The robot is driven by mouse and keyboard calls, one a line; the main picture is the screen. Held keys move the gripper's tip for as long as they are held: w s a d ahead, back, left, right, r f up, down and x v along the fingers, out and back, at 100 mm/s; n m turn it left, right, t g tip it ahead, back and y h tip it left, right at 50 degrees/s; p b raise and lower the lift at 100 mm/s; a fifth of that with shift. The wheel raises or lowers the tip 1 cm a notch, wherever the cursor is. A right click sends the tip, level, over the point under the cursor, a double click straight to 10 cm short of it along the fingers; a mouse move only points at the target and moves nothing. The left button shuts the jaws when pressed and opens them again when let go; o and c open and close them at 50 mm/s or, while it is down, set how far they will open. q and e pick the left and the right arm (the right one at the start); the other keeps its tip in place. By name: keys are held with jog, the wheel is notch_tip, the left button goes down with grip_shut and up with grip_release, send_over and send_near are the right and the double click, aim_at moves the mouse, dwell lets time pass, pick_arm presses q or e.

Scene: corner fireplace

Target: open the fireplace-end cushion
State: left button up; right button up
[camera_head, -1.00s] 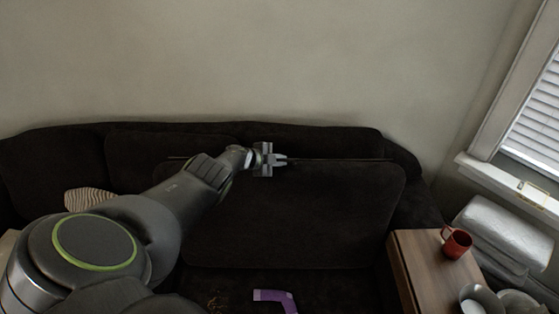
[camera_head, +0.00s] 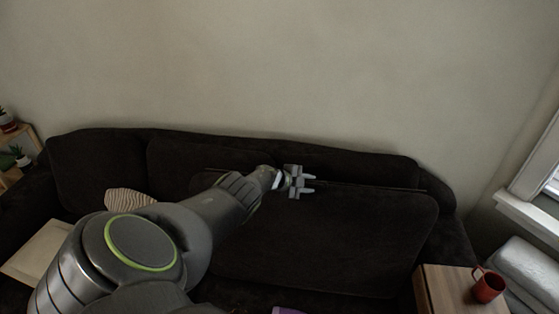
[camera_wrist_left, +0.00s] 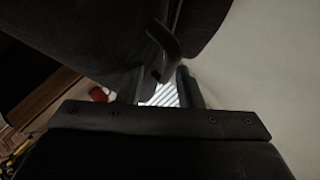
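The dark sofa's large right cushion (camera_head: 330,245) stands with its top edge in front of the backrest (camera_head: 350,165); a narrow dark gap or rod runs along that edge. I cannot tell how far it is open; the fireplace is not in view. My left gripper (camera_head: 308,185) is at that top edge, left of its middle, pointing right with fingers apart. In the left wrist view, the left gripper (camera_wrist_left: 162,88) is open, and a dark curved strip (camera_wrist_left: 165,48) hangs in front of the gap between the fingers. My right gripper is not in view.
A wooden side table (camera_head: 437,288) with a red mug (camera_head: 488,287) stands at the right. A white bundle (camera_head: 528,265) lies below the window sill (camera_head: 530,213). A striped pillow (camera_head: 128,199) is on the sofa behind my left arm. Plants (camera_head: 20,155) stand on a shelf at far left.

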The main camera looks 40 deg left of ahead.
pick_arm(q)
jog(key=p+v, duration=0.4)
jog(key=shift+a+r, duration=0.15)
jog(key=shift+r, duration=0.25)
jog(key=shift+s+a+f, duration=0.1)
jog(key=shift+s, duration=0.1)
jog(key=shift+p+v, duration=0.65)
jog(key=shift+v, duration=0.5)
jog(key=shift+s+a, duration=0.15)
jog(key=shift+s, duration=0.15)
jog(key=shift+v, duration=1.15)
jog(key=v, duration=0.5)
jog(key=shift+s+r, duration=0.25)
jog(key=shift+r, duration=0.1)
